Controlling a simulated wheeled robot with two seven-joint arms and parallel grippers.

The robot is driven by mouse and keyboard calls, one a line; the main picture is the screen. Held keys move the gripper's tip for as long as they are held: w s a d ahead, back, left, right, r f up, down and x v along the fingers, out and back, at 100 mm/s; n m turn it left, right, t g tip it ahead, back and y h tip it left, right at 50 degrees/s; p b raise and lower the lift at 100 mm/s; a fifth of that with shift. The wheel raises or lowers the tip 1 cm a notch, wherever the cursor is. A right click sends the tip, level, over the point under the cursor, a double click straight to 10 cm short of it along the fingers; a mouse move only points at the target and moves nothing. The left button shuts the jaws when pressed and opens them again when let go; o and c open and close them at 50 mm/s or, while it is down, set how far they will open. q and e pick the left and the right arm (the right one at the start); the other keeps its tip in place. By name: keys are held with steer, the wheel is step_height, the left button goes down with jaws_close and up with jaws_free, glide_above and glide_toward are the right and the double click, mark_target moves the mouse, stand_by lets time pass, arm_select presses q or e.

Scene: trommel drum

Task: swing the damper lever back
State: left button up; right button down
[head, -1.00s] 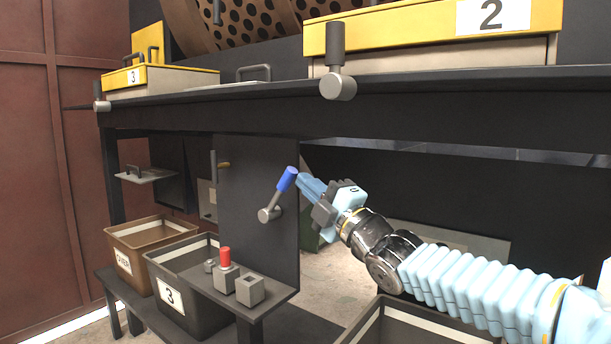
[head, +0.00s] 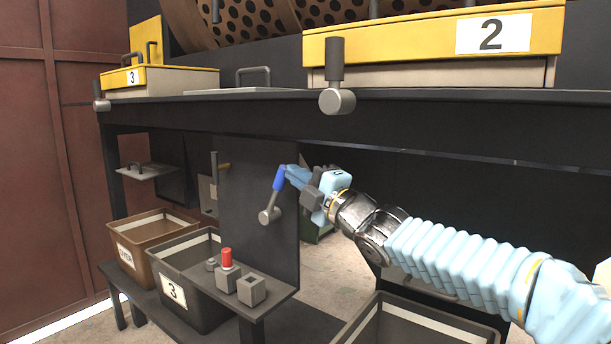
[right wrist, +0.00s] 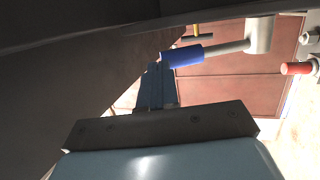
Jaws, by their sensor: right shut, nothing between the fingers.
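The damper lever has a blue grip (head: 279,178) on a grey arm and hub (head: 268,215), mounted on a dark upright panel below the bench. It stands nearly upright, leaning slightly right at its top. In the right wrist view the blue grip (right wrist: 182,56) lies just beyond the closed fingertips (right wrist: 158,68). My left gripper is in neither view.
A small shelf below holds a red button (head: 226,258) and grey blocks. A bin marked 3 (head: 172,293) and a brown bin (head: 124,255) stand left. Open space lies right of the panel.

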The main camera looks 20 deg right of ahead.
mark_target(276, 179)
steer(key=shift+w+a+r, duration=0.5)
steer(key=shift+w+a, duration=0.05)
steer(key=shift+w, duration=0.2)
steer(key=shift+w+a+r, duration=0.5)
steer(key=shift+w+a, duration=0.1)
steer(key=shift+w, duration=0.1)
steer(key=shift+w+a+r, duration=0.5)
steer(key=shift+w+a, duration=0.05)
steer(key=shift+w, duration=0.2)
